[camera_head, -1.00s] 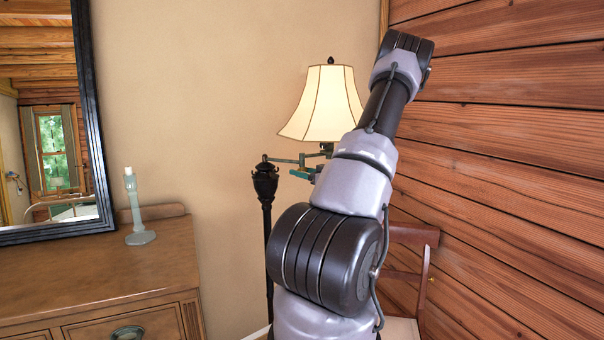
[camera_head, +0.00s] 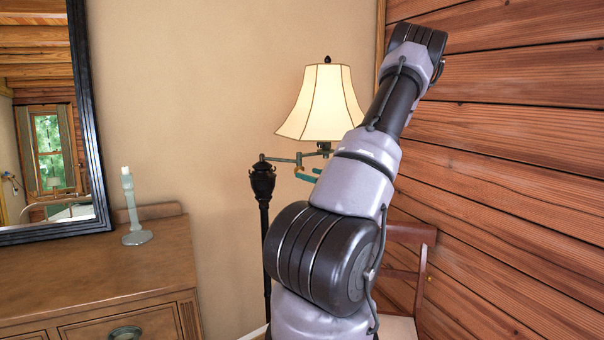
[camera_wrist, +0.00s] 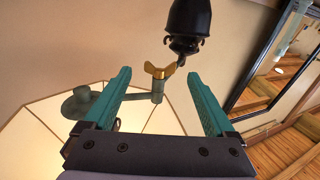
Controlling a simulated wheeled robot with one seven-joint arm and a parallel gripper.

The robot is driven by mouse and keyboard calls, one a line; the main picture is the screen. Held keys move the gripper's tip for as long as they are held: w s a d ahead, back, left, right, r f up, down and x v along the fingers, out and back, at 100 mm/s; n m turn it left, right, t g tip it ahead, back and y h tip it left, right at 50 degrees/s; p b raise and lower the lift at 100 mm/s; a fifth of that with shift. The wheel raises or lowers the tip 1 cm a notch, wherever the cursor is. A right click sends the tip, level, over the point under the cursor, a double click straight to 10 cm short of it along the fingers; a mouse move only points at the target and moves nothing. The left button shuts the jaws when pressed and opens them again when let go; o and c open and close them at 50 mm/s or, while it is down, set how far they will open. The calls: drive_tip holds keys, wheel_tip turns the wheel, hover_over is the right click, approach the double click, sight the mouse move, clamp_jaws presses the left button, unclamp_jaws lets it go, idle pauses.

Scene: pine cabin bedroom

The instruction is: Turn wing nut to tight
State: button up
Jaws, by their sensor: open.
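The wing nut (camera_wrist: 160,70) is brass-coloured and shows in the wrist view on the joint of the lamp's green swing arm (camera_wrist: 157,88). My gripper (camera_wrist: 156,75) is open, with its two teal fingers on either side of the nut in the picture and nothing held. Whether the nut is within finger reach in depth I cannot tell. In the head view the floor lamp (camera_head: 322,105) has a lit cream shade and a dark post. My arm hides part of the swing arm there, and a bit of teal finger shows beside it.
A dresser (camera_head: 90,275) with a pale candlestick (camera_head: 133,210) stands at the left under a black-framed mirror (camera_head: 92,130). A wooden chair (camera_head: 412,235) stands behind my arm at the right, by the plank wall (camera_head: 510,180). Plain wall lies between mirror and lamp.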

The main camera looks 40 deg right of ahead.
drive_tip(key=s, duration=0.5)
drive_tip(key=shift+d, duration=0.3)
